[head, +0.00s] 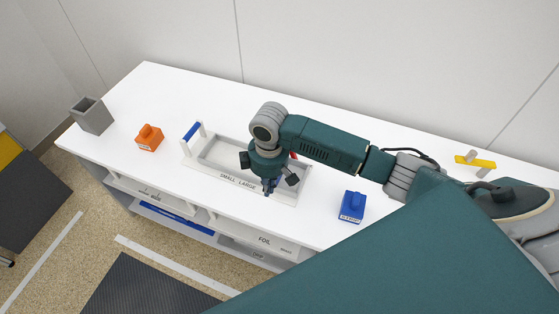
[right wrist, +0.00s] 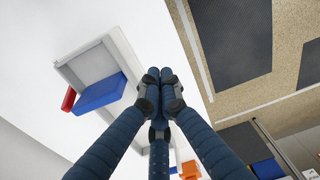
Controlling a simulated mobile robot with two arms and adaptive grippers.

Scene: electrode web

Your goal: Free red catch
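The red catch shows as a small red piece (head: 293,155) beside my right arm in the head view, mostly hidden by it. In the right wrist view a red piece (right wrist: 69,98) lies against a blue bar (right wrist: 101,92) at the end of the tray. The grey-white tray (head: 207,168), marked SMALL LARGE, lies on the white table. My right gripper (head: 269,187) points down over the tray's front side in the head view. Its dark blue fingers (right wrist: 160,76) are together at the tips, with nothing seen between them. My left gripper is not in view.
A blue handle (head: 191,131) stands at the tray's left end. An orange block (head: 149,137) and a grey open box (head: 92,115) stand further left. A blue block (head: 352,206) stands right of the tray. A yellow piece (head: 476,162) is at the far right. Shelves lie under the front edge.

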